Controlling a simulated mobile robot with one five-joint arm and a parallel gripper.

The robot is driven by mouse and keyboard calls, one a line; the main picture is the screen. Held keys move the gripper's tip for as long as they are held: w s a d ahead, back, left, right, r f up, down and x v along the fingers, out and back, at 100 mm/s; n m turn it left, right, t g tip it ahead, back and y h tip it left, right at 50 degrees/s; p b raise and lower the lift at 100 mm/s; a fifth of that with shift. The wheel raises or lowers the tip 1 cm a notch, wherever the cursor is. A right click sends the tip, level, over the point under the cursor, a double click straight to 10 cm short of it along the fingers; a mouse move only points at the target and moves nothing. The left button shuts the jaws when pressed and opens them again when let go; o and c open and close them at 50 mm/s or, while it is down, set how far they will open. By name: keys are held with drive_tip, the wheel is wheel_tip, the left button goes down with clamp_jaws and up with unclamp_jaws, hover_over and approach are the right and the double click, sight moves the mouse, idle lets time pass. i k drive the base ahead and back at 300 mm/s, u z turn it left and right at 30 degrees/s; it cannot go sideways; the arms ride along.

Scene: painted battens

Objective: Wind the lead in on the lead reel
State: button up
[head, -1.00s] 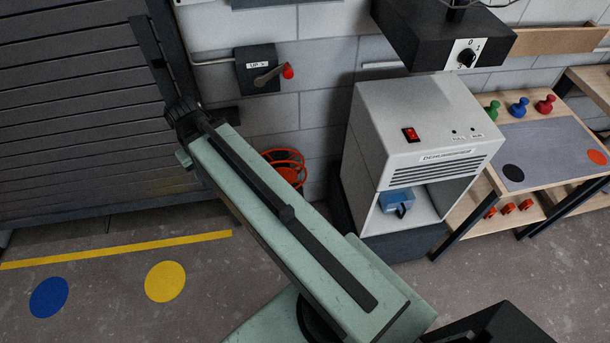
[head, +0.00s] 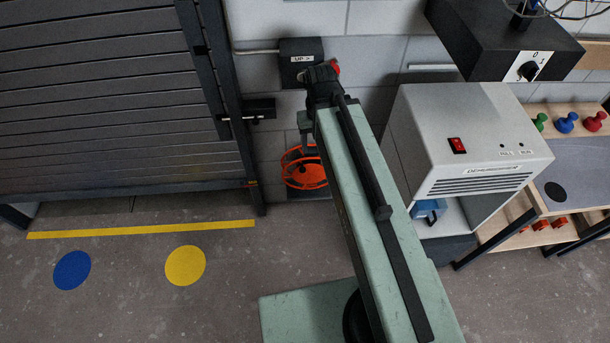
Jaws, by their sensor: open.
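The lead reel (head: 298,176) is orange and sits low at the wall, right of the shutter's frame. My arm covers its right side. I cannot make out its crank or a loose lead. My gripper (head: 322,74) is a dark shape at the far end of my green arm, above the reel in the picture and apart from it. It is open, with nothing seen in it, and its fingertips are hard to make out. It overlaps the lower part of the wall box marked UP (head: 299,52) and hides most of that box's red-tipped lever.
A grey slatted shutter (head: 95,110) fills the left. A white machine (head: 465,125) stands right of my arm, with a black switch box (head: 510,45) above it and a wooden bench (head: 585,180) farther right. Floor by the yellow line (head: 140,230) is clear.

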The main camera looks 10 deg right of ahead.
sight(310, 170)
drive_tip(key=u, duration=0.4)
drive_tip(key=k, duration=1.1)
drive_tip(key=u, duration=0.9)
drive_tip(key=i, duration=0.85)
drive_tip(key=u, duration=0.25)
